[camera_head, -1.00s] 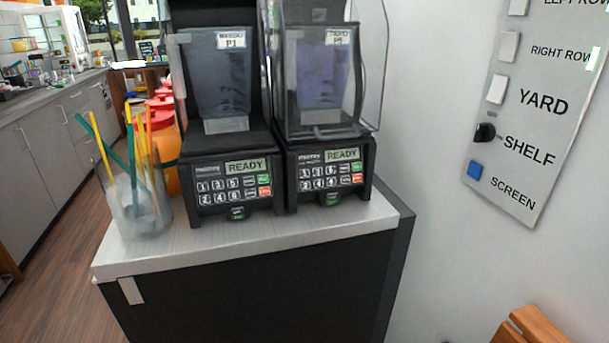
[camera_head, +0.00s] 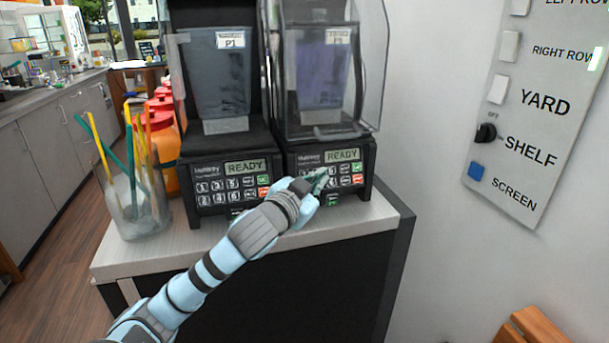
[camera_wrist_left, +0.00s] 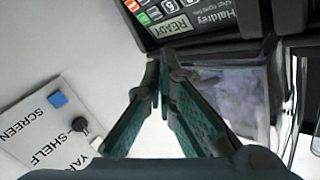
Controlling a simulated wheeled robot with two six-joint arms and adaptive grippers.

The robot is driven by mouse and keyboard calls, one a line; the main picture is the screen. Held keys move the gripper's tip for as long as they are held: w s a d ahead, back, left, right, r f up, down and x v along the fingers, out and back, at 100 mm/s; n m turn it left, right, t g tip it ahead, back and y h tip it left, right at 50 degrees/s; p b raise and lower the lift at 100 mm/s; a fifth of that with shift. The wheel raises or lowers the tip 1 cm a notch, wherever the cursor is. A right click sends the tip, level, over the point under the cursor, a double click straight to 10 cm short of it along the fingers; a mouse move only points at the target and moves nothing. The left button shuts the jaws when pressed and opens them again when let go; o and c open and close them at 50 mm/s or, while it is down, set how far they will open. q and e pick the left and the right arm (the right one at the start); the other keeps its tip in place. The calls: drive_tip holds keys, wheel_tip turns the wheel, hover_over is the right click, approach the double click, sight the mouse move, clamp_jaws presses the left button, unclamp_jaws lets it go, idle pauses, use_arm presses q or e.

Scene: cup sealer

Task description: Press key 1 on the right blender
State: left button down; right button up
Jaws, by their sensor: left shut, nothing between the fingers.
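The right blender (camera_head: 323,140) stands on the counter against the wall, with its clear hood down over the jug. Its front panel reads READY on the display (camera_head: 342,155), with number keys and green and red keys below. My left gripper (camera_head: 319,181) is shut and empty in front of this panel and hides some of the left-hand keys, so key 1 is not clearly seen. I cannot tell whether the fingertips touch the panel. In the left wrist view the shut fingers (camera_wrist_left: 162,72) point toward the panel's display (camera_wrist_left: 172,27); only part of the keypad shows there. My right gripper is not in view.
A left blender (camera_head: 222,150), also reading READY, stands close beside the right one. A clear cup of straws (camera_head: 137,205) and red-capped bottles (camera_head: 160,115) are to its left. A labelled switch panel (camera_head: 530,110) is on the right wall. The counter's front right corner is clear.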

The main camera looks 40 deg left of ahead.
sight(307, 173)
use_arm(q)
drive_tip(key=w+a+f+b, duration=0.2)
drive_tip(key=w+a+f, duration=0.1)
drive_tip(key=a, duration=0.3)
drive_tip(key=shift+w+a+b, duration=0.35)
drive_tip(key=shift+w+a, duration=0.05)
drive_tip(key=shift+w, duration=0.5)
drive_tip(key=shift+r, duration=0.1)
idle(0.7)
drive_tip(key=shift+w+a, duration=0.1)
drive_tip(key=shift+a, duration=0.1)
drive_tip(key=shift+w+a+p, duration=0.1)
drive_tip(key=shift+a+p, duration=0.05)
drive_tip(key=shift+p, duration=0.2)
